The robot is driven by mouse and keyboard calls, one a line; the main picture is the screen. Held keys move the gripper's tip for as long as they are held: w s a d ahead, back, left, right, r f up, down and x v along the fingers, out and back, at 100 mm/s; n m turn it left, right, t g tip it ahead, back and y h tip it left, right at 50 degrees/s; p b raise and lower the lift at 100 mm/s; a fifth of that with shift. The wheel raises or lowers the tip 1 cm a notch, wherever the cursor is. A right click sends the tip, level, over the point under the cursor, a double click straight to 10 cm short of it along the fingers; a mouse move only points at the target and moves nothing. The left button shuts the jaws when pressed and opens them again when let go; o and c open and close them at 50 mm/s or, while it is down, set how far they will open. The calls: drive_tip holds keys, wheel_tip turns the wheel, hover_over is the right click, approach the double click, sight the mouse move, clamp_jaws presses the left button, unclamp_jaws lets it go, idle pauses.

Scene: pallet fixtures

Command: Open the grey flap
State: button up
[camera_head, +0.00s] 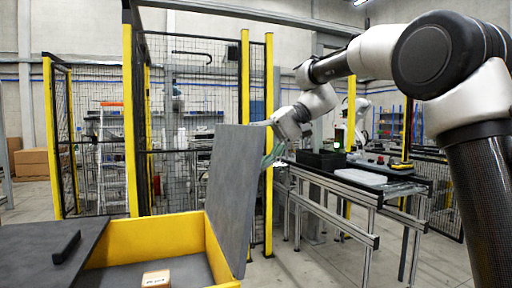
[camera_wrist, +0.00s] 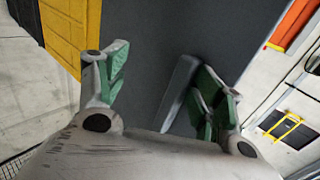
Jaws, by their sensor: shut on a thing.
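The grey flap (camera_head: 234,190) stands raised, nearly upright, on the right side of the yellow box (camera_head: 145,240). My gripper (camera_head: 269,152) is at the flap's far right edge, partly hidden behind it in the head view. In the wrist view the flap's dark grey face (camera_wrist: 160,40) fills the middle, and my gripper (camera_wrist: 163,88) has its green fingers in front of it. A grey handle bar (camera_wrist: 180,88) lies between the fingers, close to the right one; my gripper is shut on it. The handle is hidden in the head view.
A second dark panel (camera_head: 40,245) with a black handle (camera_head: 66,246) lies flat at the left of the box. A small cardboard box (camera_head: 156,279) sits inside. A metal-framed table (camera_head: 345,182) stands behind right. Yellow-posted mesh fencing (camera_head: 190,110) stands behind.

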drive_tip(key=shift+d+f, duration=0.1)
drive_tip(key=shift+f, duration=0.05)
idle(0.3)
drive_tip(key=shift+w+d+r, duration=0.1)
drive_tip(key=shift+d+r, duration=0.1)
drive_tip(key=shift+d, duration=0.1)
drive_tip(key=shift+c, duration=0.8)
drive_tip(key=v, duration=1.1)
drive_tip(key=shift+r, duration=0.15)
drive_tip(key=shift+c, duration=0.3)
